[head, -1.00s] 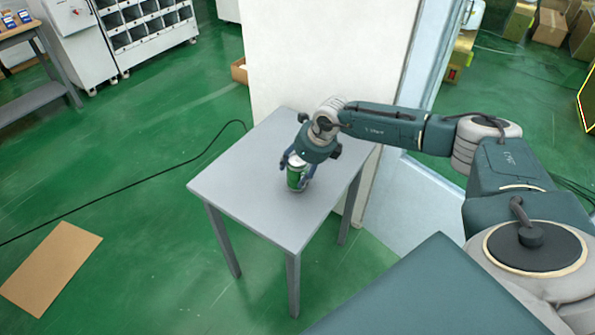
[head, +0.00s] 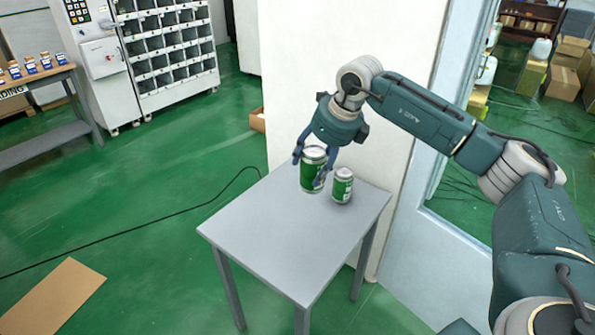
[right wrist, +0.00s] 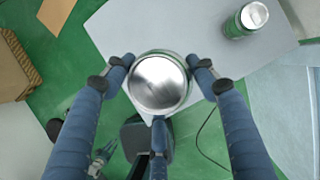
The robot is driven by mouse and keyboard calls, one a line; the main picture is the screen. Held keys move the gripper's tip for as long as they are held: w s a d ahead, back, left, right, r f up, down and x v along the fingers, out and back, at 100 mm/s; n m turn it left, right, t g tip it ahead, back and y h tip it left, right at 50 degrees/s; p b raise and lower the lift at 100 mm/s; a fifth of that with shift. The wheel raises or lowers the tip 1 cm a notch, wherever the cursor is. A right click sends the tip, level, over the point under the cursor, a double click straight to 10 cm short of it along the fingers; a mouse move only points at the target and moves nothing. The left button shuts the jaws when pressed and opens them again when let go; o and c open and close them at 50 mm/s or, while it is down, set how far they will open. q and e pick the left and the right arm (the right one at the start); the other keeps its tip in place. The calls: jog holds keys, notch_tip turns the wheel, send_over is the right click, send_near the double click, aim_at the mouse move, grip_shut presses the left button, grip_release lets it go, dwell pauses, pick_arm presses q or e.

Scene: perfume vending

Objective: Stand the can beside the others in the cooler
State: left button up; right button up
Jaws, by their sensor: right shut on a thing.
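My right gripper (head: 310,167) is shut on a green can with a silver top (head: 313,172) and holds it upright or nearly so, seemingly above the small grey table (head: 285,235). In the right wrist view, the fingers close around the can (right wrist: 160,84), and its silver lid faces the camera. A second green can (head: 343,186) stands on the table just right of the held one; it also shows at the top right of the right wrist view (right wrist: 247,20). I cannot make out the cooler or its cans for certain.
A tall white panel (head: 345,50) rises right behind the table, with a pale frame (head: 450,100) at its right. A shelf unit with bins (head: 165,45) and a bench with small boxes (head: 45,100) stand at the far left. Flat cardboard (head: 55,297) lies on the open green floor.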

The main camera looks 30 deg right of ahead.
jog(key=shift+r, duration=0.45)
jog(key=s+a+f+n+g+y, duration=0.2)
jog(key=s+a+n, duration=0.3)
jog(key=a+n, duration=0.25)
jog(key=s+a+f+n+g+y, duration=0.1)
jog(key=s+a+f+n+g, duration=0.2)
jog(key=s+a+n, duration=0.45)
jog(key=s+a+n+g+h, duration=0.3)
jog(key=s+n, duration=0.8)
jog(key=n, duration=0.6)
jog(key=shift+a+f+n+g+h, duration=0.15)
jog(key=shift+a+n+g+h, duration=0.2)
jog(key=shift+h, duration=0.25)
jog(key=shift+w, duration=0.15)
